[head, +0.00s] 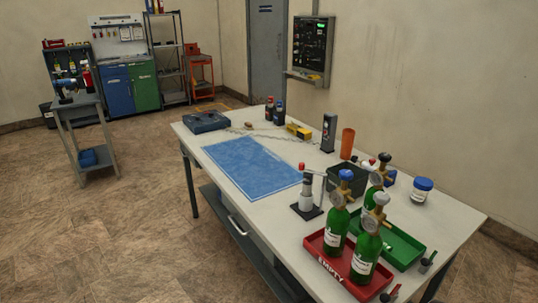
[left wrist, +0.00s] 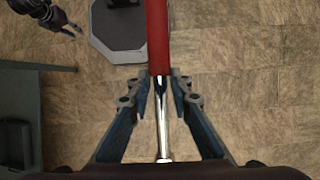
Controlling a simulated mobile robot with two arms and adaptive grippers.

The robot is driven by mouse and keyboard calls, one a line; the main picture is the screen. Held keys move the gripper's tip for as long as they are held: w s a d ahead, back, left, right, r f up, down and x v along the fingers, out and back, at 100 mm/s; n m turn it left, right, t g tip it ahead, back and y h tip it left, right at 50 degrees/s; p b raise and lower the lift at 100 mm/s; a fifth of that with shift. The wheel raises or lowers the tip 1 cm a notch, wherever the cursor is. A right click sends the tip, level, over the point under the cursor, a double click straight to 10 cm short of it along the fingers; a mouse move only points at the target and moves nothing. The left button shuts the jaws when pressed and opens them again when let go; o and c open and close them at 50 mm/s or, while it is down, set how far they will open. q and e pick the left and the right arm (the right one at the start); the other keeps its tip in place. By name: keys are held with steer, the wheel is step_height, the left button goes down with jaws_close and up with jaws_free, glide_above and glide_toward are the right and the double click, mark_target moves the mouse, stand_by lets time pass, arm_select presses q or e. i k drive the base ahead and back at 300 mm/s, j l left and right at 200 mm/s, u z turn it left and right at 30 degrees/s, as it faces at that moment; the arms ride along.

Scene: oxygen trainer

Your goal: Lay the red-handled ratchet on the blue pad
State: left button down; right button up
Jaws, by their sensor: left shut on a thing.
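The red-handled ratchet (left wrist: 159,40) is in my left gripper (left wrist: 161,92) in the left wrist view. The two fingers are shut around it where the red handle meets the shiny metal shaft. It is held over the tiled floor, and its upper end runs out of the picture. The blue pad (head: 250,168) lies flat and bare on the white workbench in the head view. Neither gripper shows in the head view. My right gripper (left wrist: 70,30) shows small and dark at the top left of the left wrist view; its opening is unclear.
On the workbench (head: 285,234), a dark blue case (head: 206,122) sits beyond the pad. A small stand (head: 306,197) is at its right corner. Green bottles stand in a red tray (head: 337,272), near a green tray (head: 404,249). A side table (head: 76,101) stands at left.

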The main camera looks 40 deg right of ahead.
mark_target(261, 166)
steer(key=i+z, duration=0.2)
steer(key=z, duration=0.25)
steer(key=i+j+z, duration=0.15)
steer(key=z, duration=0.3)
steer(key=i+j+z, duration=0.15)
steer(key=z, duration=0.25)
steer(key=i+j+z, duration=0.1)
steer(key=j+z, duration=0.35)
steer(key=i+j+z, duration=0.2)
steer(key=j+z, duration=0.25)
steer(key=j, duration=0.2)
steer(key=i+j+z, duration=0.1)
steer(key=j+z, duration=0.35)
steer(key=j, duration=0.2)
steer(key=j+z, duration=0.45)
steer(key=j, duration=0.2)
